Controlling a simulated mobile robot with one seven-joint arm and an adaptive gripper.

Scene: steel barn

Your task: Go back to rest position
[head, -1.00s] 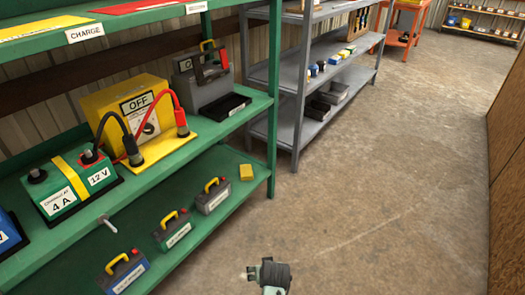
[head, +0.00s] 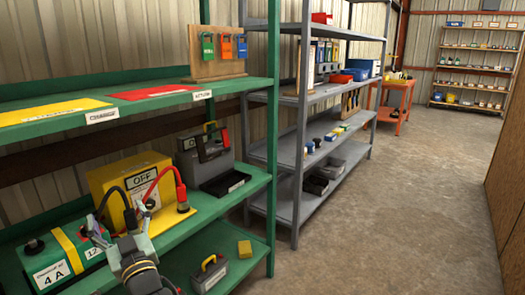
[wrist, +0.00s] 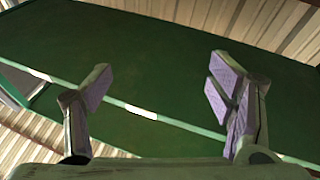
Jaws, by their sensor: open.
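My gripper (head: 121,222) is in the lower left of the head view, in front of the green rack's middle shelf. In the wrist view, its two purple-padded fingers (wrist: 162,85) are spread wide with nothing between them. Behind the fingers, the wrist view shows a dark green shelf surface (wrist: 150,50) and an edge with white labels. In the head view the gripper overlaps the front of the yellow OFF box (head: 112,180) and the green 12 V battery (head: 58,262). I cannot tell how far it is from them.
A grey rack (head: 292,190) and an orange cart (head: 390,112) stand beyond. The concrete floor (head: 420,200) at the right is clear.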

